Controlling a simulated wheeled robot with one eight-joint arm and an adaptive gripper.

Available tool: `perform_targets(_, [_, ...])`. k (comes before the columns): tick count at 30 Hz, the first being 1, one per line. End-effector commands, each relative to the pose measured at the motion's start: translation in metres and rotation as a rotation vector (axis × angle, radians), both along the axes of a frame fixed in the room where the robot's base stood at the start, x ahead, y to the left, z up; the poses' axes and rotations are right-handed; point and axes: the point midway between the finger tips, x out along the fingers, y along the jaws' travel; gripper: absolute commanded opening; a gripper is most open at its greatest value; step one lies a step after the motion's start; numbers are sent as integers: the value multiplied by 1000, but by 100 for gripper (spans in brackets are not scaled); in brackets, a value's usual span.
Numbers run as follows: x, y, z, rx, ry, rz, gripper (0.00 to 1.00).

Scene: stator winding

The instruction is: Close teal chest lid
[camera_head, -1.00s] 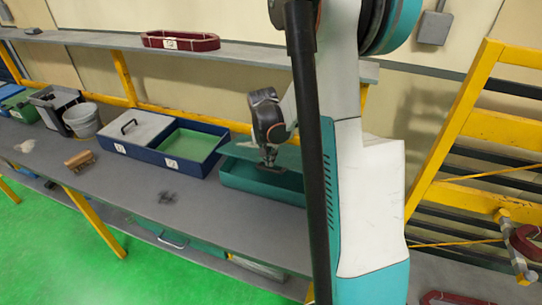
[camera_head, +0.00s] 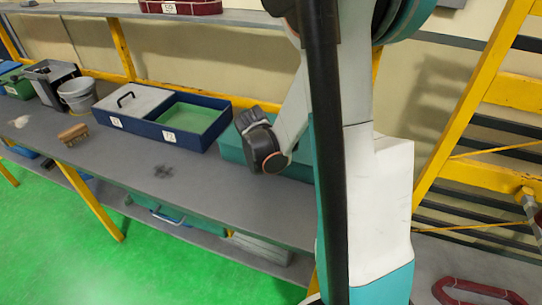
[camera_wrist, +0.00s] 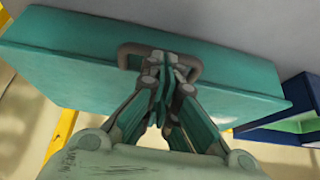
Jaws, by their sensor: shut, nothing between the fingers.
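The teal chest (camera_head: 232,150) stands on the grey bench right of the blue box. My arm and gripper hide much of it in the head view, so its lid angle is unclear there. In the wrist view a broad teal panel of the chest (camera_wrist: 80,50) fills the upper part, with a grey-brown handle (camera_wrist: 124,54) on it. My gripper (camera_wrist: 165,75) is shut and empty, its fingertips overlapping the handle in the picture. Whether they touch it cannot be told. In the head view my gripper (camera_head: 262,145) is in front of the chest, its fingertips hidden.
The blue box (camera_head: 150,128) with a green compartment and grey lid stands left of the chest. A shelf (camera_head: 240,17) runs above. The front bench strip is clear.

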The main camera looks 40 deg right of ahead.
Motion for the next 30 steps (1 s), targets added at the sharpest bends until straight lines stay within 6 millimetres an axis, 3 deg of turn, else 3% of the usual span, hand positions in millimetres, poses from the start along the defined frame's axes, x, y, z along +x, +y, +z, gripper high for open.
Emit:
perform_targets(14, [1, -1, 6, 1, 1, 1, 0])
perform_targets(22, [9, -14, 49, 0, 0, 4, 0])
perform_targets(30, [-9, 16, 91, 0, 1, 8, 0])
